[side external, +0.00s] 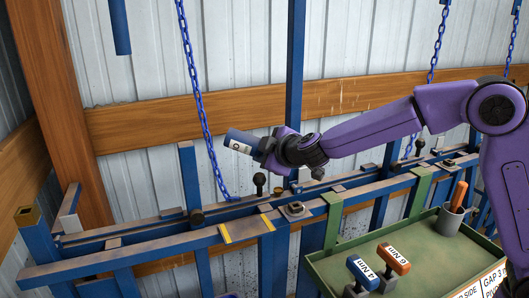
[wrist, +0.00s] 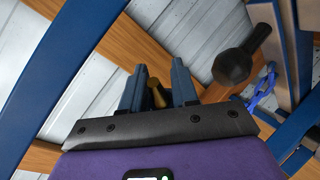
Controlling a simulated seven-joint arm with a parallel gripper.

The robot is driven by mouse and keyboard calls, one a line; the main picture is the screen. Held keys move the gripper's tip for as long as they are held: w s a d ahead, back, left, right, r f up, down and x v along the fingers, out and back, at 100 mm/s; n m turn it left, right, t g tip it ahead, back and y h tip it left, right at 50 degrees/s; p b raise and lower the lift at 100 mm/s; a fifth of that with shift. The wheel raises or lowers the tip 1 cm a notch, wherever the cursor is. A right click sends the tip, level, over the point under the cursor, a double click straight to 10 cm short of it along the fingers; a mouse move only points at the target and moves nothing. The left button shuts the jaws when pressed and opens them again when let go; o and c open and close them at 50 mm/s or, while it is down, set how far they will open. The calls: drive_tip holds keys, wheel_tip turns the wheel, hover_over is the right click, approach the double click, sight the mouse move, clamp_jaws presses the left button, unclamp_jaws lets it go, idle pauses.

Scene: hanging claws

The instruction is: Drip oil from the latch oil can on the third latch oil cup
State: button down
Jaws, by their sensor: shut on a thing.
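In the side view my gripper (side external: 268,150) is shut on the latch oil can (side external: 241,142), a blue can with a white lettered label. The can is tilted well over, close to lying on its side, in the air above the blue rail. In the wrist view my two blue fingers (wrist: 158,90) stand either side of a small brass-coloured piece (wrist: 158,97); most of the can is hidden there. A small grey square fitting with a round top (side external: 295,209) sits on the rail below my gripper. I cannot tell which fitting is the third latch oil cup.
Black ball-topped levers (side external: 260,180) rise from the rail, one large in the wrist view (wrist: 236,65). A blue chain (side external: 193,75) hangs left of the can. A green tray (side external: 425,245) at lower right holds two torque tools (side external: 393,258) and a cup of handles (side external: 450,218).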

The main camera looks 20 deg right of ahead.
idle(0.3)
drive_tip(key=shift+f+n+g+h, duration=0.3)
drive_tip(key=shift+n+g+h, duration=0.3)
wheel_tip(320, 180, up, 9)
drive_tip(key=shift+f+h, duration=0.15)
drive_tip(key=shift+h, duration=0.15)
idle(1.1)
drive_tip(key=shift+n+g, duration=0.3)
drive_tip(key=shift+s+d+r+n+g+h, duration=0.1)
drive_tip(key=shift+r+n+g+h, duration=0.3)
drive_tip(key=shift+n+g+h, duration=0.25)
drive_tip(key=shift+d+r+n+g+h, duration=0.1)
drive_tip(key=shift+r+n+g+h, duration=0.35)
drive_tip(key=shift+h, duration=0.4)
